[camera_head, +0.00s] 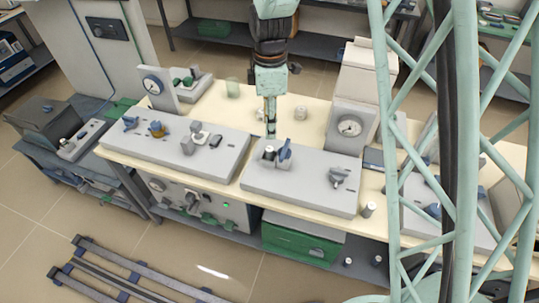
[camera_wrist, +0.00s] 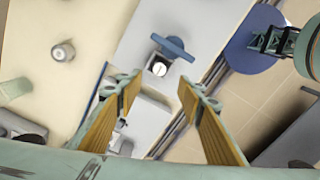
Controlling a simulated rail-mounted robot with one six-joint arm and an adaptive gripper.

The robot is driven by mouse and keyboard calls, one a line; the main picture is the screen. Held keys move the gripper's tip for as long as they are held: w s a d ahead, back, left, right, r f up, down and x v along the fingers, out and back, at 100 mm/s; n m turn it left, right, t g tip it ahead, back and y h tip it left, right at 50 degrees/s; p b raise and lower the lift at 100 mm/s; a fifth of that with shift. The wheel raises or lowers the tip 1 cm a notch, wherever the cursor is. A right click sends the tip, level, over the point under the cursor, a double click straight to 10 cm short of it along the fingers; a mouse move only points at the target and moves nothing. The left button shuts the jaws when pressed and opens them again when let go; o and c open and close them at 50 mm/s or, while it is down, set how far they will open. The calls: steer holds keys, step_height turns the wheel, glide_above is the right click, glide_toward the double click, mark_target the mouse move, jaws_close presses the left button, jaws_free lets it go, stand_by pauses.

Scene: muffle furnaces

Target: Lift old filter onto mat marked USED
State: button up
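My gripper (camera_head: 270,132) hangs over the middle of the bench, just behind the right grey panel. In the wrist view my gripper (camera_wrist: 158,86) is open, with its yellow-padded fingers apart and nothing between them. Ahead of the fingertips is a small round white-topped piece (camera_wrist: 159,69) in a grey square fitting beside a blue handle (camera_wrist: 174,48). The same piece (camera_head: 269,152) and handle (camera_head: 285,150) show on the panel in the head view. I cannot tell whether this piece is the old filter. No lettering reading USED is legible, so I cannot identify the mat.
The cream bench (camera_head: 225,113) has some clear room behind the panels. A small cylinder (camera_head: 300,113) and a pale translucent cup (camera_head: 232,88) stand there. A gauge box (camera_head: 352,127) stands to the right, another dial (camera_head: 153,85) to the left. The left panel (camera_head: 165,140) carries several fittings.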

mark_target(269, 149)
steer(key=shift+f, duration=3.8)
steer(key=shift+a+f+b, duration=0.1)
steer(key=shift+f+b, duration=0.2)
steer(key=shift+f, duration=2.3)
steer(key=c, duration=1)
